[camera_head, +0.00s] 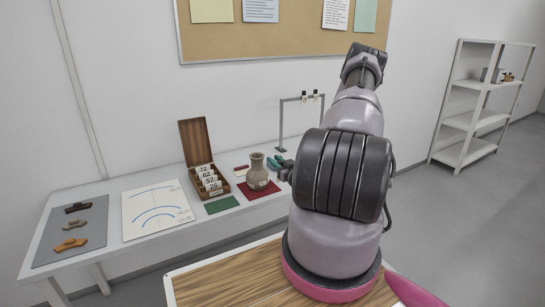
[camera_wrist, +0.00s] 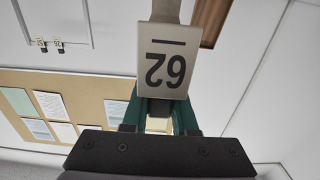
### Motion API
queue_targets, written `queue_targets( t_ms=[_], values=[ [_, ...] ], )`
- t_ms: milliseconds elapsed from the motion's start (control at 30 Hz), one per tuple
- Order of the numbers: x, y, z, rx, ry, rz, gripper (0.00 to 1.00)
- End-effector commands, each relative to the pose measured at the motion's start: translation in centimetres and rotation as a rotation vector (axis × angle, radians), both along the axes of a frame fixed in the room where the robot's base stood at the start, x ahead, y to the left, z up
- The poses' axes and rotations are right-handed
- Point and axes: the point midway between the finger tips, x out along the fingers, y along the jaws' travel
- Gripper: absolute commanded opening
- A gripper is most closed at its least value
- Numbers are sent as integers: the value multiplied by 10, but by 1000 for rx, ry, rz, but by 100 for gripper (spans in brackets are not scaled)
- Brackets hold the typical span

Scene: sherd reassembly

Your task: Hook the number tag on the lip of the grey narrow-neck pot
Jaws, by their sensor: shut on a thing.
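The grey narrow-neck pot (camera_head: 257,175) stands upright on a dark red mat (camera_head: 273,188) on the white table, with a small pale mark low on its front. My gripper (camera_head: 275,162) is just right of the pot's neck in the head view; I cannot tell whether they touch. In the wrist view my gripper (camera_wrist: 160,108) is shut on a pale number tag (camera_wrist: 163,84), whose digits look like an upside-down 62. A grey strip extends above the tag, at the top edge. The held tag is not clear in the head view.
A wooden box (camera_head: 190,140) with several number tags stands open left of the pot, behind a green mat (camera_head: 222,204). A thin metal stand (camera_head: 281,125) rises behind my gripper. A drawing sheet (camera_head: 150,203) and a grey mat with sherds (camera_head: 55,243) lie left.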

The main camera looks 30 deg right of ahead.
Motion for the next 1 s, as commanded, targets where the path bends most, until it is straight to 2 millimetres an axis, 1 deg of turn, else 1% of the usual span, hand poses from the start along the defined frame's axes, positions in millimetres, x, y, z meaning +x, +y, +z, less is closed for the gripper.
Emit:
queue_targets(
  t_ms=[133,267,1000],
  values=[
    [1,0,-1,0,-1,-3,0],
    [7,1,0,-2,-2,-2,0],
    [67,3,0,-1,-1,-1,0]
  ],
)
